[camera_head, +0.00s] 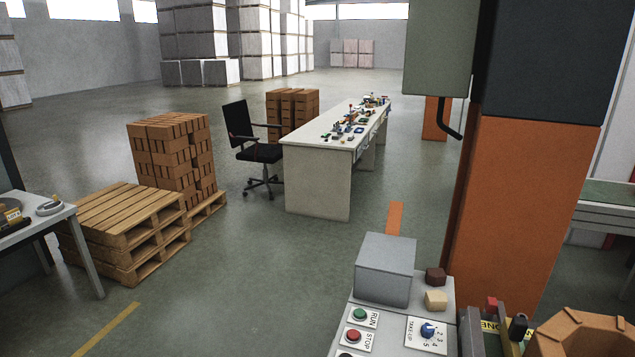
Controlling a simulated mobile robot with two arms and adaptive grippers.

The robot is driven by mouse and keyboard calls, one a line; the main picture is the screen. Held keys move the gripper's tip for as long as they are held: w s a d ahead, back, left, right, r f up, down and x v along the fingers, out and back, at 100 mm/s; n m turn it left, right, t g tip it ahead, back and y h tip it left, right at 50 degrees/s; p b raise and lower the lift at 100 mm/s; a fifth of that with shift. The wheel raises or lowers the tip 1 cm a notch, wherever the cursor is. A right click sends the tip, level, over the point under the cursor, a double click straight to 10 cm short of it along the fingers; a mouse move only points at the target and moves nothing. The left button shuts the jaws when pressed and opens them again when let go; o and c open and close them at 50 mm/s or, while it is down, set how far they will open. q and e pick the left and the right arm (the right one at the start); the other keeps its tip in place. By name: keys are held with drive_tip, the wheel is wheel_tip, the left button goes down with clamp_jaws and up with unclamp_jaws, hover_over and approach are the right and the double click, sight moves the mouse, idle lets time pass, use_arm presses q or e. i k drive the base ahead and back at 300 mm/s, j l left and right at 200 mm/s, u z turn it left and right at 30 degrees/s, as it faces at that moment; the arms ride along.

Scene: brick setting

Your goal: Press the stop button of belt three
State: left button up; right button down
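A light grey control panel (393,347) stands at the bottom of the head view, cut off by the lower edge. A red button (353,336) sits on it beside a label reading STOP. A green button (360,314) labelled RUN is just above it. A dark round part (346,354) shows below at the picture's edge. A blue knob (427,330) on a plate marked TAKE-UP with numbers is to the right. I see no label naming belt three. Neither of my grippers is in view.
A grey box (385,268) and two small blocks, dark (435,276) and tan (436,299), sit on the panel's far part. An orange pillar (525,200) rises behind, right. Pallets (130,215), a chair (252,150) and a cluttered table (318,170) stand beyond. Floor between is clear.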

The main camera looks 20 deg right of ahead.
sight(352, 335)
drive_tip(key=l+z, duration=0.2)
drive_tip(key=z, duration=0.2)
drive_tip(key=l+z, duration=0.25)
drive_tip(key=z, duration=0.15)
drive_tip(key=l+z, duration=0.2)
drive_tip(key=z, duration=0.2)
drive_tip(key=i+j, duration=0.05)
